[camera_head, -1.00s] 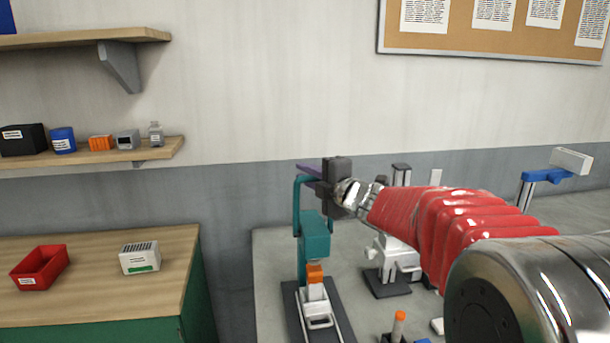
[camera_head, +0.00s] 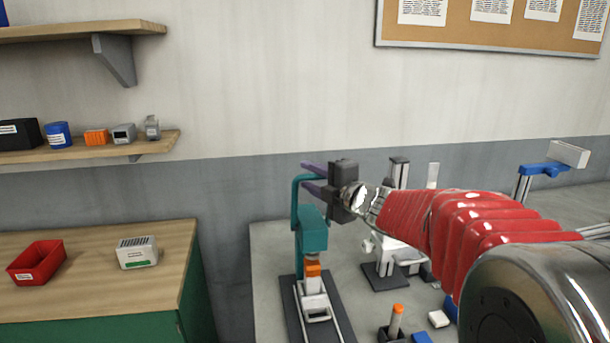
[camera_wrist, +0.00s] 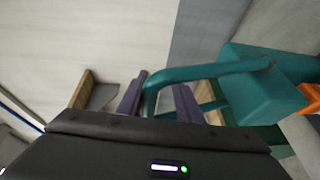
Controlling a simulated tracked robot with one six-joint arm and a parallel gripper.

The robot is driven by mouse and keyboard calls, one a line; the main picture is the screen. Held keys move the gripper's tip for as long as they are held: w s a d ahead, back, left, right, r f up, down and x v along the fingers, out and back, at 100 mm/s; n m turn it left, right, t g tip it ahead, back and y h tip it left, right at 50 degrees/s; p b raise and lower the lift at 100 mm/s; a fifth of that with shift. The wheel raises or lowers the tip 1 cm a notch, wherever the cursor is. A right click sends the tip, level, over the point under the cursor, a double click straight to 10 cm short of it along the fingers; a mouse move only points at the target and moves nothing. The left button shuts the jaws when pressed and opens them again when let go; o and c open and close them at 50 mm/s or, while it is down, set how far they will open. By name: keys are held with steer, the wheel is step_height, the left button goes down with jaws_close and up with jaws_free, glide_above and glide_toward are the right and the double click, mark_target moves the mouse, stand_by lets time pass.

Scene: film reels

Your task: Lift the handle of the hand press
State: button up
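The hand press (camera_head: 313,235) is teal with an orange and white lower part, standing on a dark base. Its handle (camera_head: 296,200) is a bent teal bar that rises from the body and turns right at the top. My gripper (camera_head: 307,176) is at the handle's top, with its two purple fingers apart, one above and one below the bar's end. In the wrist view the handle (camera_wrist: 205,72) runs in between the two fingers (camera_wrist: 158,98), nearer the left one. I cannot tell whether it touches a finger.
White-and-grey equipment (camera_head: 385,265) stands right of the press, under my arm. An orange-topped piece (camera_head: 397,318) is in front. A wooden-topped cabinet (camera_head: 90,280) on the left carries a red bin (camera_head: 37,262) and a white box (camera_head: 137,252). Wall behind.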

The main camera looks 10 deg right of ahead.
steer(key=v, duration=1.1)
steer(key=shift+a, duration=0.15)
